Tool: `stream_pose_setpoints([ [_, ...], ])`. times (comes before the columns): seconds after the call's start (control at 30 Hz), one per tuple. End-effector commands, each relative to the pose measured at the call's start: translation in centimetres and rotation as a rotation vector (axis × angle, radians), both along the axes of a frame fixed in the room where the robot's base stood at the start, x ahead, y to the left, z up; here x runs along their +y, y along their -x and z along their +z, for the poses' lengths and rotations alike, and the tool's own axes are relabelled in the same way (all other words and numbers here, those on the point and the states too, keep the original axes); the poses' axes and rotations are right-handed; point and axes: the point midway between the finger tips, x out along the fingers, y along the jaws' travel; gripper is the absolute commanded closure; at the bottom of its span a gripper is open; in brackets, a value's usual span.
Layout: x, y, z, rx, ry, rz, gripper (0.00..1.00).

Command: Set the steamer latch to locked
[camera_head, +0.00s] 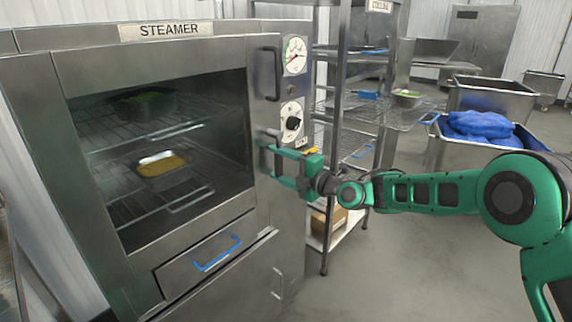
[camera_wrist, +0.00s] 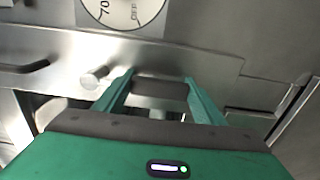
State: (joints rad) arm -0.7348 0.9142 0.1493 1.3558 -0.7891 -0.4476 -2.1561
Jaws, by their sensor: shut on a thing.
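The steamer (camera_head: 250,222) stands at left in the head view, its windowed door closed against the front. My gripper (camera_head: 270,163) is at the right edge of the door, below the dials. In the wrist view my gripper (camera_wrist: 160,82) has its two green fingers apart, on either side of a grey metal piece (camera_wrist: 160,90), which appears to be the steamer latch. It is shut on this piece. A short round metal peg (camera_wrist: 95,77) sticks out just left of the fingers; it also shows in the head view (camera_head: 272,132). The latch's setting cannot be read.
A dial (camera_head: 294,55) and a black knob (camera_head: 293,123) sit above my gripper. A vertical door handle (camera_head: 272,74) is close by. Through the window, pans (camera_head: 164,170) stand on racks. A wire shelf (camera_head: 375,110) and bins (camera_head: 490,92) stand to the right. The floor (camera_head: 420,255) in front is clear.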

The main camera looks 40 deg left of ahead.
Motion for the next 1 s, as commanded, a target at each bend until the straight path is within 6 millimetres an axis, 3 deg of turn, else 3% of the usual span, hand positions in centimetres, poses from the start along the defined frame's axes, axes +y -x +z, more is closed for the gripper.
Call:
stream_pose_setpoints([
  [0.33, 0.0, -0.4, -0.2, -0.012, 0.005, -0.007, 0.77],
  [0.37, 0.0, -0.4, -0.2, -0.012, 0.005, -0.007, 0.30],
  [0.4, 0.0, -0.4, -0.2, -0.011, 0.005, -0.007, 0.20],
  [0.43, 0.0, -0.3, -0.2, -0.011, 0.005, -0.006, 0.18],
  [0.77, 0.0, 0.1, -0.1, -0.007, 0.003, 0.001, 0.18],
  [1.0, -3.1, 0.1, -0.1, -0.006, 0.005, -0.001, 0.18],
])
